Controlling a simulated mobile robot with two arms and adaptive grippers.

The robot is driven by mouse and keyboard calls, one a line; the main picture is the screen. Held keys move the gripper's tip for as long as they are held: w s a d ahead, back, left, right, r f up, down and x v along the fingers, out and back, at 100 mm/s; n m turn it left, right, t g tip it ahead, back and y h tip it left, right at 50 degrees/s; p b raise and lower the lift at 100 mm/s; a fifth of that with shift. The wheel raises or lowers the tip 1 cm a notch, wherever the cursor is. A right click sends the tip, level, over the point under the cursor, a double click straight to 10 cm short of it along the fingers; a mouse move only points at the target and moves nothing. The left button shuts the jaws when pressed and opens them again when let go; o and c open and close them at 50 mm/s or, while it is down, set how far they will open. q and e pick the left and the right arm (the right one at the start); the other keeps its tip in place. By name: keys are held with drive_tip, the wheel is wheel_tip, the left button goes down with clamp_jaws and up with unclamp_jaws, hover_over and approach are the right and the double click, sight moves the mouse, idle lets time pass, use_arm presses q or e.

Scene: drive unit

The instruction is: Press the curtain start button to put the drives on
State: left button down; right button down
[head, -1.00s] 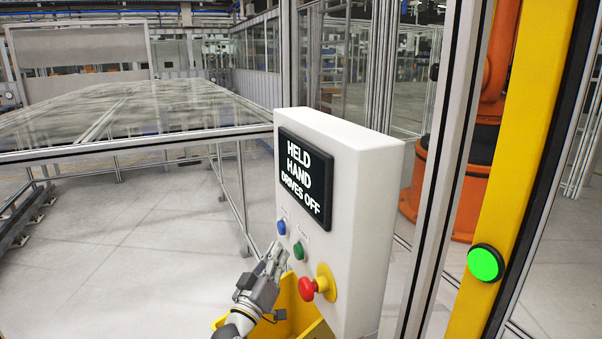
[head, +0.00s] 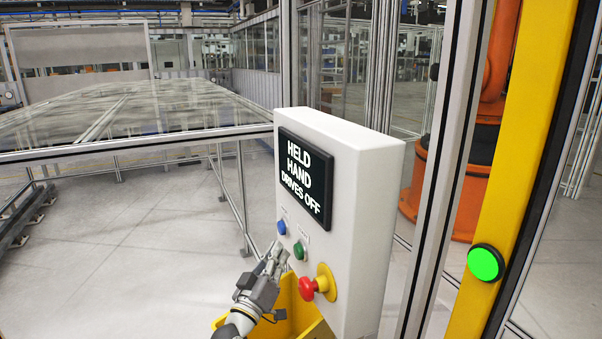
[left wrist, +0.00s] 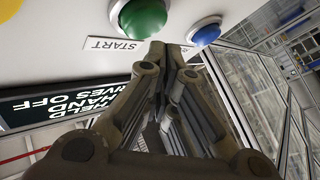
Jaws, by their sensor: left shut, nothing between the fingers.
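The white control box (head: 350,180) stands in the middle of the head view. Its black display (head: 303,178) reads "HELD HAND DRIVES OFF". Below it are a blue button (head: 281,227), a green button (head: 298,250) and a red mushroom button (head: 309,289) on a yellow collar. My left gripper (head: 279,255) is shut and empty, its tips just left of and below the green button. In the left wrist view, the green button (left wrist: 142,12) has a START label (left wrist: 116,44) beside it, and the blue button (left wrist: 205,33) is right of the fingertips (left wrist: 165,50). I cannot tell whether the tips touch the panel.
A yellow post (head: 520,150) at the right carries a lit green round lamp or button (head: 485,263). An orange robot (head: 448,190) stands behind the frame posts. A glass-topped metal-framed table (head: 130,112) is at the left. The floor (head: 130,250) below it looks clear.

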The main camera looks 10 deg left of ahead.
use_arm(q)
drive_tip(key=shift+w+d, duration=0.1)
idle(0.3)
drive_tip(key=shift+w+d, duration=0.15)
drive_tip(key=shift+d, duration=0.15)
drive_tip(key=shift+w+d, duration=0.25)
drive_tip(key=shift+d, duration=0.1)
idle(0.8)
drive_tip(key=shift+s+a, duration=0.5)
drive_tip(key=shift+a, duration=0.25)
drive_tip(key=s+a, duration=0.3)
drive_tip(key=a, duration=0.2)
drive_tip(key=shift+s, duration=0.2)
drive_tip(key=shift+d, duration=0.1)
idle(1.1)
